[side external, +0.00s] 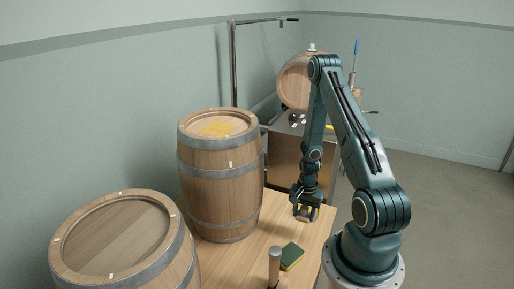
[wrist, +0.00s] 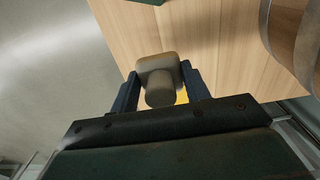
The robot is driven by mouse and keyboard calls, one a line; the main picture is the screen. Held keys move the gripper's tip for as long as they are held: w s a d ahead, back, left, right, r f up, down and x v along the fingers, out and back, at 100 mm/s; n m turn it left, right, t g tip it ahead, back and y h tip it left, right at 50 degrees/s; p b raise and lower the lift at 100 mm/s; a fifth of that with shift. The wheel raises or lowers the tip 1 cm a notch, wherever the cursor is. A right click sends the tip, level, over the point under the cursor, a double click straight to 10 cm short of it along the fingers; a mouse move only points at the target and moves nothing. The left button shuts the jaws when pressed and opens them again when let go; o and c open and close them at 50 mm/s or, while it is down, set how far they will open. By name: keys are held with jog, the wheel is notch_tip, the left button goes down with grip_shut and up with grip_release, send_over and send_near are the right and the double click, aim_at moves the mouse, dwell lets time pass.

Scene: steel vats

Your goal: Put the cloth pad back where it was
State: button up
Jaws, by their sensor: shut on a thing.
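My gripper (side external: 306,205) hangs over the right edge of the wooden table. In the wrist view its two fingers (wrist: 160,78) are shut on the cloth pad (wrist: 158,64), a beige block with a rounded cylindrical grip. In the side view the pad (side external: 303,215) shows as a small pale shape below the fingers. It appears held above the table top, though the gap is hard to judge. A bit of yellow shows behind the pad's grip in the wrist view.
Upright barrels stand at left (side external: 110,238) and behind (side external: 220,180), the latter with a yellow patch on top. Another barrel (side external: 296,84) lies farther back.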

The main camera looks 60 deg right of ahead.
aim_at(304, 208)
jog(key=shift+f, duration=2.65)
jog(key=shift+f, duration=0.1)
jog(key=shift+f, duration=1.75)
jog(key=shift+f, duration=0.2)
jog(key=o, duration=0.9)
jog(key=shift+o, duration=0.2)
jog(key=shift+r, duration=0.15)
jog(key=shift+r, duration=6.05)
